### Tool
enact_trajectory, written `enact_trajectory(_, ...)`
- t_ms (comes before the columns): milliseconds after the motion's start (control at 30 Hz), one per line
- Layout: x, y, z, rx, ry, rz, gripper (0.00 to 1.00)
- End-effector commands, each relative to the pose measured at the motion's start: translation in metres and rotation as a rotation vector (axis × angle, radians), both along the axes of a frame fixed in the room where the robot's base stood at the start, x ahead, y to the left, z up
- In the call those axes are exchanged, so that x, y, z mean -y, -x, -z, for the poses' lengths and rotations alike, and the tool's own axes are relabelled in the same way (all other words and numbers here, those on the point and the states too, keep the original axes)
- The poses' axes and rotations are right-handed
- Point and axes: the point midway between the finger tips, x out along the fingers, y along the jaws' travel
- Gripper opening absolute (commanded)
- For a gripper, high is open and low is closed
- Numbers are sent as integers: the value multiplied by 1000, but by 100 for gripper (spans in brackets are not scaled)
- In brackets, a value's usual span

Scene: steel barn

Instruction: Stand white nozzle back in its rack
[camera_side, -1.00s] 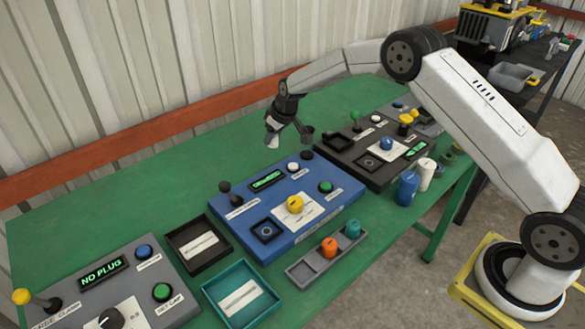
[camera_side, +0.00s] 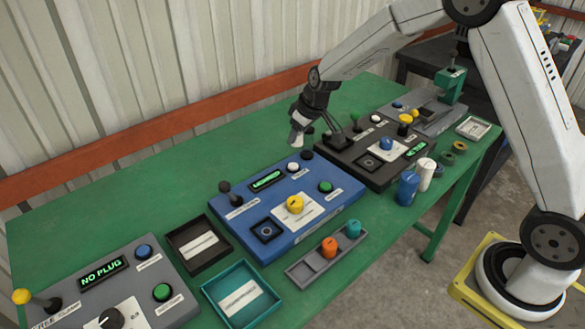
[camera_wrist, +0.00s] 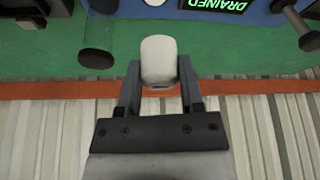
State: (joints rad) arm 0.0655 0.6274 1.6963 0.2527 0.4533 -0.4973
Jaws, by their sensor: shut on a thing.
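The white nozzle (camera_wrist: 158,60) is held between the two fingers of my gripper (camera_wrist: 156,88) in the wrist view. In the side view my gripper (camera_side: 303,127) hangs above the back of the blue panel, pointing down, with the white nozzle (camera_side: 296,139) at its tip. The nozzle appears clear of the bench. A narrow grey rack (camera_side: 298,272) lies at the bench's front edge. It holds an orange piece (camera_side: 329,247) and a teal piece (camera_side: 353,229); its left end looks empty. My gripper is well behind the rack.
The blue panel (camera_side: 252,205) with levers and knobs lies between my gripper and the rack. A dark panel (camera_side: 345,160) stands to the right. Blue (camera_side: 407,188) and white (camera_side: 425,174) cylinders stand near the front edge. Dark (camera_side: 178,236) and teal (camera_side: 217,293) trays lie left.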

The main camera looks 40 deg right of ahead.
Motion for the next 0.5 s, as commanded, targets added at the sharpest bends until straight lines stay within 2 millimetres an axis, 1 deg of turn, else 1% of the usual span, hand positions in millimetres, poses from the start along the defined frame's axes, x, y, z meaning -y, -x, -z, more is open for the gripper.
enact_trajectory(200,0,7,-3,1,0,0,0)
enact_trajectory(500,0,7,-3,1,0,0,0)
